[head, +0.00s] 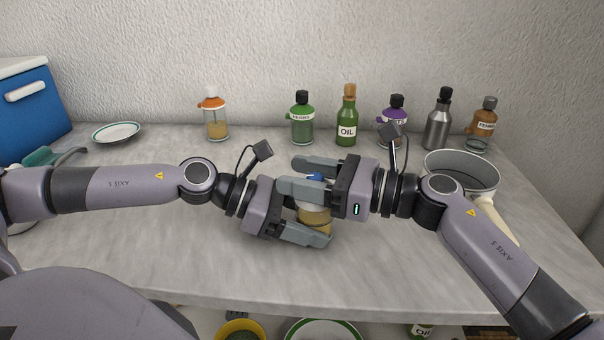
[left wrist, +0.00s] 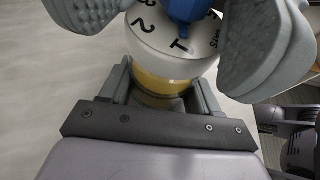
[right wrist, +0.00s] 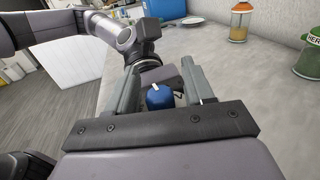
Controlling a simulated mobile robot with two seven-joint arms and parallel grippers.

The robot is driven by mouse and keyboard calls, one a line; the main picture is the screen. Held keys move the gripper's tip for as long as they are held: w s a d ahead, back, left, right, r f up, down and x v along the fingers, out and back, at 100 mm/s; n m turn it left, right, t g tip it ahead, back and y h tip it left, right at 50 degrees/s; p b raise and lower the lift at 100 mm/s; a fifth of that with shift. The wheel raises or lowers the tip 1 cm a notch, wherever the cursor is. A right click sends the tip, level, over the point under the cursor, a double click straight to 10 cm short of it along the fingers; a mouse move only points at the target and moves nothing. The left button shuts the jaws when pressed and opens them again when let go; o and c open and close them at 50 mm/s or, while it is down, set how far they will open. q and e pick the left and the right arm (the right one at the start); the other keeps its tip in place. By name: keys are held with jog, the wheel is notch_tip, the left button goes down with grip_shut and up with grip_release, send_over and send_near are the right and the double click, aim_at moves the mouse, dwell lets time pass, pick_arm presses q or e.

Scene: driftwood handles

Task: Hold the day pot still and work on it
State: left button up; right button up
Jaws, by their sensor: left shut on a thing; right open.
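The day pot (head: 314,216) is a small round jar with amber contents, upright over the counter. My right gripper (head: 298,176) is open above, one finger on each side of the blue knob (head: 316,177). In the right wrist view the knob (right wrist: 160,97), with a white mark, sits between the open fingers.
Along the wall stand an orange-topped jar (head: 216,118), a green bottle (head: 302,122), an oil bottle (head: 347,118), a purple-labelled bottle (head: 397,106), a metal bottle (head: 438,122) and a brown bottle (head: 484,122). A saucepan (head: 460,170) is right, a plate (head: 116,132) left.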

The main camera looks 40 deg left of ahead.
jog(key=v, duration=1.1)
jog(key=shift+d, duration=0.4)
jog(key=shift+w, duration=0.1)
jog(key=s+a+r+m+t+y, duration=0.2)
jog(key=s+a+r+m+t, duration=0.15)
jog(key=r+t, duration=0.2)
jog(key=s+d+f+m+t+h, duration=0.3)
jog(key=s+d+f+m+t, duration=0.15)
jog(key=t, duration=0.35)
jog(key=shift+m, duration=0.5)
jog(key=shift+f+x, duration=0.2)
jog(key=shift+x, duration=1.75)
jog(key=shift+f+x, duration=0.2)
jog(key=shift+x, duration=1.75)
jog(key=shift+f+x, duration=0.15)
jog(key=shift+x, duration=1.8)
